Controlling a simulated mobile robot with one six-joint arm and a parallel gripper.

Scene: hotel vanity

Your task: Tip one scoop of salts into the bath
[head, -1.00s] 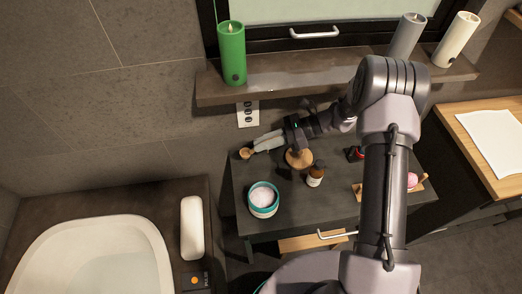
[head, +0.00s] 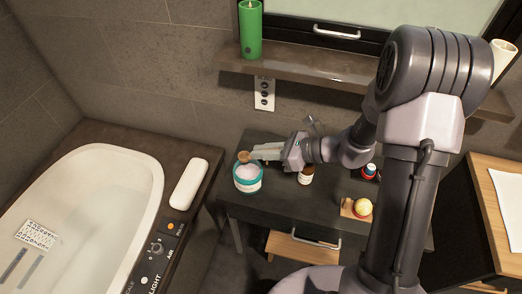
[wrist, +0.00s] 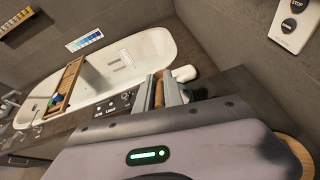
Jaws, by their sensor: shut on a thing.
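My gripper (head: 268,152) is shut on a wooden scoop (head: 243,156), whose bowl sticks out left of the fingertips. In the head view the scoop's bowl is at the back rim of the salts jar (head: 247,187), a white and teal tub with pale salts. I cannot tell if the bowl is inside or just above it, or whether it holds salts. The scoop's brown handle (wrist: 158,92) shows between the fingers in the wrist view. The white bath (head: 148,176) is to the left, apart from the gripper; it also shows in the wrist view (wrist: 160,48).
A white bath pillow (head: 189,184) and a control panel (head: 158,246) lie on the bath's right ledge. A shelf with a green candle (head: 250,30) overhangs behind. A wooden caddy (wrist: 67,82) spans the bath.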

